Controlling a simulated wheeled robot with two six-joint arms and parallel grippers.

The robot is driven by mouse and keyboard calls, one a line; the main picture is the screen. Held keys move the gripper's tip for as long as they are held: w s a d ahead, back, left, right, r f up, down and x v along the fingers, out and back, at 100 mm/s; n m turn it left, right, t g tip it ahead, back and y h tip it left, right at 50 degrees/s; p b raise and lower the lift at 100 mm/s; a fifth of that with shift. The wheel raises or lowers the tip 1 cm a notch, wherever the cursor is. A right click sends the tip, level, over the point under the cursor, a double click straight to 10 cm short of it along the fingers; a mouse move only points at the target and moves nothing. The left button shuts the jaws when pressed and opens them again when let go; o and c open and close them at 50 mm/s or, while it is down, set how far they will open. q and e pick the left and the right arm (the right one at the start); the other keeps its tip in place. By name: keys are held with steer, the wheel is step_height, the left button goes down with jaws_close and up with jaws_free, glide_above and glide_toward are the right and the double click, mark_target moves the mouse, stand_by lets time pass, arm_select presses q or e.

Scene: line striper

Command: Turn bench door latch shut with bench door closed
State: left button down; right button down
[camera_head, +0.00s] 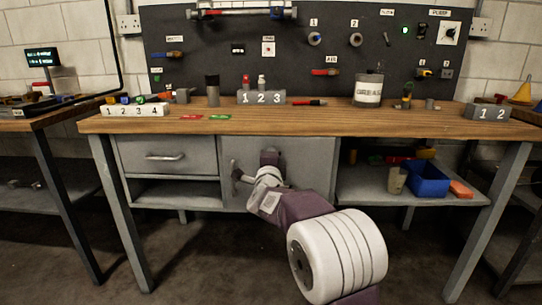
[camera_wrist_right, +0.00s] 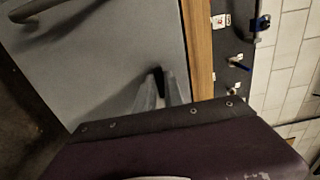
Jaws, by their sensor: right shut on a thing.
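The grey bench door (camera_head: 312,160) sits in the middle of the bench front and looks flush with it, so closed; it fills much of the right wrist view (camera_wrist_right: 110,60). A small dark latch (camera_wrist_right: 158,76) stands out from the door near its top edge. My right gripper (camera_head: 269,158) is at the upper part of the door, and its fingers (camera_wrist_right: 161,90) are shut on the latch. In the head view my own wrist hides the latch, so its angle is hard to tell. My left gripper is out of view.
A drawer (camera_head: 165,156) with a handle is left of the door. An open shelf (camera_head: 390,190) on the right holds a blue bin (camera_head: 428,180). The wooden benchtop (camera_head: 320,119) overhangs the door and carries numbered blocks, a can and small tools.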

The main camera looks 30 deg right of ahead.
steer(key=shift+f, duration=0.1)
stand_by(0.3)
steer(key=c, duration=1.4)
jaws_free()
steer(key=shift+c, duration=0.2)
steer(key=p+v, duration=0.2)
steer(key=v, duration=0.7)
